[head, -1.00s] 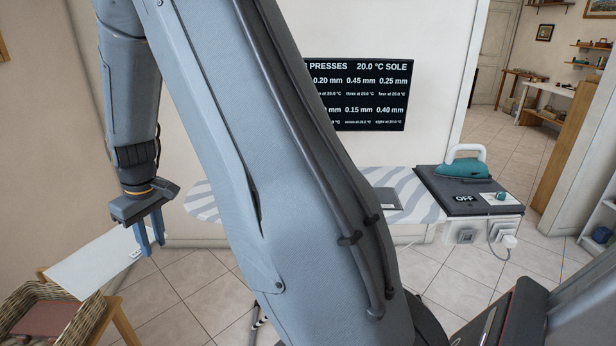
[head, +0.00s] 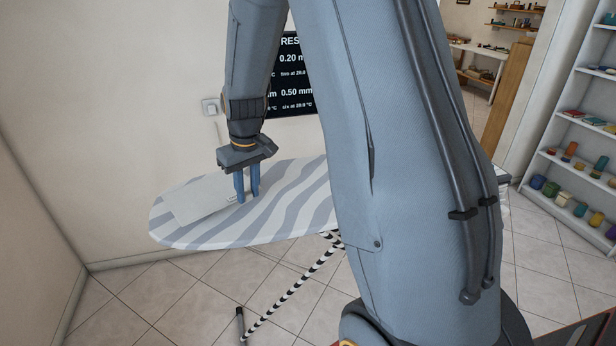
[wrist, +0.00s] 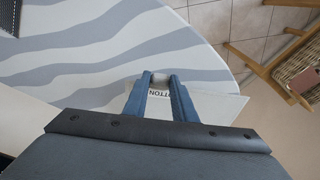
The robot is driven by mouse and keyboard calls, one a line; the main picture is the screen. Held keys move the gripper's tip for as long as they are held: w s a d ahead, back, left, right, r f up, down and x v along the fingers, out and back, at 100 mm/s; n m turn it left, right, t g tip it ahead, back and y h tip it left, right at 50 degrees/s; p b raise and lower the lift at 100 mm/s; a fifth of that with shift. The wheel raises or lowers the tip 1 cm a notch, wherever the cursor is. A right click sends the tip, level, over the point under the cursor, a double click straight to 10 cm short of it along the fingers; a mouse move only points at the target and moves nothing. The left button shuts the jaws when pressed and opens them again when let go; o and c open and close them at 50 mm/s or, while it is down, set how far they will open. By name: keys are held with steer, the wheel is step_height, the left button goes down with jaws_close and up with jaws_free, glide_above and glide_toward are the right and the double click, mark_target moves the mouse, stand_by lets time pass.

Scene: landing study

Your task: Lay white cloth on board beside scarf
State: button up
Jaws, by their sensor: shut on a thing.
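The white cloth (head: 190,203) appears as a flat pale sheet over the left end of the striped ironing board (head: 285,222). My gripper (head: 247,197) points down and is shut on the cloth's right edge. In the wrist view the cloth (wrist: 215,105) shows behind my fingers (wrist: 160,80), with a label partly reading "TTON" between them. I cannot tell whether the cloth touches the board (wrist: 90,50). I cannot make out a scarf for sure. My arm hides the middle of the board in the head view.
A wicker basket (wrist: 301,68) on a wooden stand is at the right of the wrist view. A dark object (wrist: 9,14), cut off, is at its upper left. A black sign (head: 290,85) hangs on the wall behind the board. Shelves (head: 575,125) stand at the right.

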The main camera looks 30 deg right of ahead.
steer(key=s+d+f+m, duration=0.1)
steer(key=s+d, duration=0.1)
steer(key=d, duration=0.1)
steer(key=s+d+m+b, duration=0.1)
steer(key=d+m, duration=0.1)
steer(key=d, duration=0.2)
steer(key=s+d+f+m+b, duration=0.1)
steer(key=s+d+m, duration=0.1)
steer(key=d, duration=0.2)
steer(key=shift+s+d+f+h, duration=0.2)
steer(key=shift+s+f+h, duration=0.1)
steer(key=shift+f, duration=0.75)
steer(key=shift+s+f, duration=0.1)
steer(key=shift+f, duration=0.7)
steer(key=o, duration=1.1)
steer(key=shift+c, duration=0.2)
steer(key=shift+r, duration=0.1)
